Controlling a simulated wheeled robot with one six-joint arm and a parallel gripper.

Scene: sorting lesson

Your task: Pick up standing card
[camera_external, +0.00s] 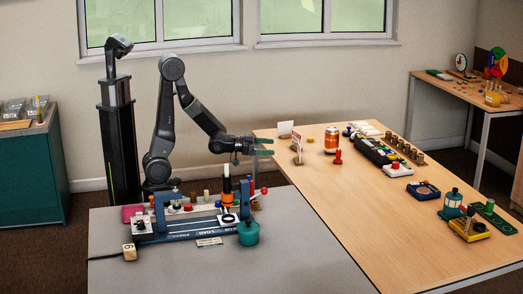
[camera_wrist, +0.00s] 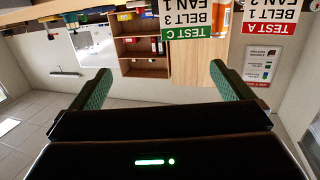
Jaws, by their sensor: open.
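Two standing cards are near the left edge of the wooden table. One (camera_external: 297,143) shows red and white; the other (camera_external: 285,128) looks plain white. In the wrist view, which appears upside down, a card with a green band reads TEST C (camera_wrist: 188,16) and one with a red band reads TEST A (camera_wrist: 266,18); both are cut by the top edge. My gripper (camera_external: 269,146) is open, level, and just left of the cards, apart from them. In the wrist view nothing is between its green fingers (camera_wrist: 160,80).
An orange can (camera_external: 332,139) and a red pawn-like piece (camera_external: 338,157) stand right of the cards. A dark case (camera_external: 375,151) lies beyond. The wooden table's near part is clear.

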